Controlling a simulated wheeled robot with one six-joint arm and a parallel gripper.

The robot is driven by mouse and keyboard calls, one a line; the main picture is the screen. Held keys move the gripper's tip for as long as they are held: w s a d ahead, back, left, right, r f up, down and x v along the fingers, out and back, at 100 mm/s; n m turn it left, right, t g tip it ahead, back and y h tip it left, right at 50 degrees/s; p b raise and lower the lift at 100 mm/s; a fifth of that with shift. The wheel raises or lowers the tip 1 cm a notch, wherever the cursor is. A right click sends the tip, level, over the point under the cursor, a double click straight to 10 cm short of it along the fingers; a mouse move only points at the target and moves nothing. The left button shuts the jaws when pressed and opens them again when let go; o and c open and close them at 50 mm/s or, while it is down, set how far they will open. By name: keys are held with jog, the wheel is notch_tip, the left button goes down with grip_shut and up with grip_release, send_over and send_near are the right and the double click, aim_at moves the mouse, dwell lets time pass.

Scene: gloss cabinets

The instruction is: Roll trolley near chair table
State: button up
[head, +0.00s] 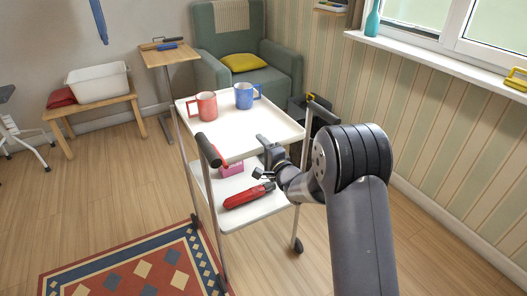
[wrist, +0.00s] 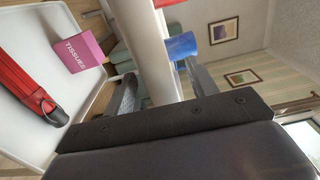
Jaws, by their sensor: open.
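The trolley has a white upper tray (head: 245,141) and a white lower shelf (head: 262,208) on metal legs. A red mug (head: 203,106) and a blue mug (head: 243,96) stand on the upper tray. A red umbrella (head: 247,197) and a pink tissue box (head: 231,169) lie below. A small wooden table (head: 166,56) stands beside the green armchair (head: 210,73), behind the trolley. My gripper (head: 264,160) is open at the upper tray's near edge. In the wrist view its fingers (wrist: 160,92) lie either side of the white tray edge (wrist: 152,45); contact cannot be told.
The trolley has a dark handle (head: 209,150) at its left end. A patterned rug (head: 135,268) lies at front left. A wooden bench (head: 92,109) with a white bin stands at left. The striped wall and window sill bound the right. Bare floor lies left of the trolley.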

jog(key=shift+w, duration=0.1)
jog(key=shift+c, duration=0.3)
grip_shut()
dwell(1.1)
